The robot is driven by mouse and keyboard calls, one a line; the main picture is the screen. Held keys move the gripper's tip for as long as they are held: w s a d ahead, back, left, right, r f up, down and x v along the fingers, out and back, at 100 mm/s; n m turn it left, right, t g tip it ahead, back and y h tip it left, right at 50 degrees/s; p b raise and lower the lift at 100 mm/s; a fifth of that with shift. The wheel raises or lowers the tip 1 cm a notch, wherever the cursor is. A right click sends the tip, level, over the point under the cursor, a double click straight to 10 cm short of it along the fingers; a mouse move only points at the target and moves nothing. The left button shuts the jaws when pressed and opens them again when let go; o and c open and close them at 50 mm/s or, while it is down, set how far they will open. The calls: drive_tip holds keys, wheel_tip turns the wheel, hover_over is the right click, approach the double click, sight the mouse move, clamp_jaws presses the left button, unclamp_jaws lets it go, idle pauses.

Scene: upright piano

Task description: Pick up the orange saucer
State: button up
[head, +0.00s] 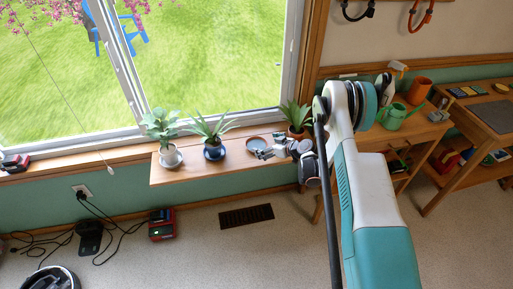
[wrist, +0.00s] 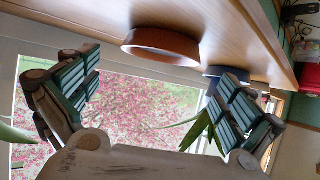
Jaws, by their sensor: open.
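The orange saucer (head: 255,140) sits on the wooden shelf under the window, between the blue-potted plant and the plant at the right end. In the wrist view, which is upside down, the saucer (wrist: 160,43) appears as a shallow terracotta-coloured ring on the shelf, beyond and between my fingers. My gripper (head: 264,153) is at the right front side of the saucer in the head view, close to it. In the wrist view my gripper (wrist: 160,68) has its two ridged fingers spread wide with nothing between them. Whether a fingertip touches the saucer cannot be told.
A plant in a blue pot (head: 214,152) stands left of the saucer, and a plant in a white pot (head: 170,157) is farther left. Another plant (head: 297,118) stands at the right, close to my arm. The window (head: 200,70) rises behind the shelf (head: 185,175).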

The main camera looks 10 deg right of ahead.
sight(252, 143)
drive_tip(key=b+x, duration=0.2)
drive_tip(key=x, duration=0.3)
drive_tip(key=shift+f+b, duration=0.25)
drive_tip(key=shift+b, duration=0.1)
drive_tip(key=shift+r, duration=0.1)
drive_tip(key=c, duration=1)
